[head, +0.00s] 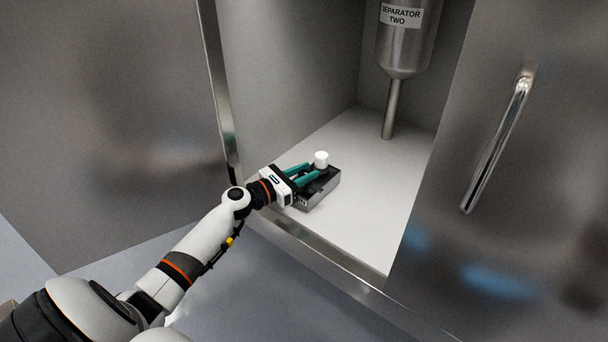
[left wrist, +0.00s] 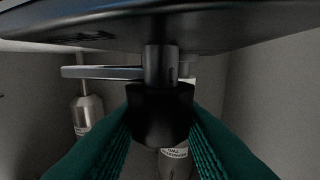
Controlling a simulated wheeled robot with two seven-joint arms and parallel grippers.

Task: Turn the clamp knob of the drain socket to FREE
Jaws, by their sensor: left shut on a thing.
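The drain socket appears as a dark block (head: 324,189) on the cabinet floor, with a white cylinder (head: 321,159) upright above it. My left gripper (head: 313,170) reaches in from the left over the block, its green fingers beside the cylinder. In the left wrist view, the green fingers are shut on a black knob (left wrist: 160,112), one on each side. I take it to be the clamp knob. A grey stem (left wrist: 160,66) and a flat lever-like bar (left wrist: 100,72) show by it. No FREE marking is readable. My right gripper is not in view.
A steel vessel labelled SEPARATOR TWO (head: 404,40) hangs behind, with a narrow pipe (head: 391,110) below it. A metal sill (head: 330,262) and side panels frame the opening. A door with a bar handle (head: 497,143) stands at right. The white floor (head: 375,190) right of the block is clear.

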